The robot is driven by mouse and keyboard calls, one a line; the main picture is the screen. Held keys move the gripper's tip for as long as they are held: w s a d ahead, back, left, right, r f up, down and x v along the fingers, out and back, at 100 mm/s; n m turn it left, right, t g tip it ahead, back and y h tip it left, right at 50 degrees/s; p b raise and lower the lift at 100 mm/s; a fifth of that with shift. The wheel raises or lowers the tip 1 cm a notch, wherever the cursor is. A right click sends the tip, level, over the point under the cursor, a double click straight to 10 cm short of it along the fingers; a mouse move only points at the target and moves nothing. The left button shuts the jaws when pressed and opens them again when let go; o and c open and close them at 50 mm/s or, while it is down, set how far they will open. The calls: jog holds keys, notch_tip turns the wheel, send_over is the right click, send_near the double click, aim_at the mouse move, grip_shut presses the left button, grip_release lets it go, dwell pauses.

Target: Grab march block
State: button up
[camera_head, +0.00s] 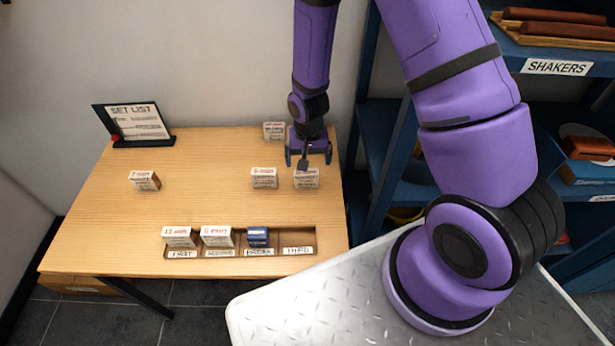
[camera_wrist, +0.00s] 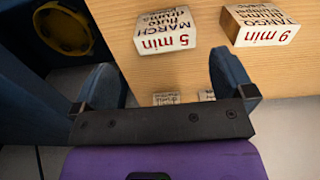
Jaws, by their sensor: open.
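The march block (camera_wrist: 167,31), a white block printed "5 min MARCH", lies on the wooden table in the wrist view. In the head view it appears to be the block at the table's right side (camera_head: 306,180), partly covered by my gripper; its print is too small to read there. My gripper (camera_head: 308,159) is open and empty, pointing down above and slightly behind this block. In the wrist view the gripper fingers (camera_wrist: 165,82) are spread wide, and the block lies beyond them, not between them.
The tango block (camera_wrist: 260,25) stands close beside the march block. Another block (camera_head: 274,130) is at the back edge. A slotted tray (camera_head: 325,237) at the front holds several blocks; its "THIRD" slot is empty. A set list sign (camera_head: 138,122) stands back left. Blue shelves (camera_head: 385,150) flank the table's right.

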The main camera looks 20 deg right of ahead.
aim_at(306, 179)
notch_tip(306, 179, down, 4)
jog(key=shift+f, duration=0.2)
jog(key=shift+w+a+f, duration=0.1)
jog(key=shift+a+f, duration=0.05)
jog(key=shift+f, duration=1.2)
jog(key=shift+w+a+f, duration=0.1)
jog(key=shift+f, duration=1.2)
jog(key=shift+c, duration=0.2)
jog(key=c, duration=0.8)
jog(key=shift+r, duration=0.2)
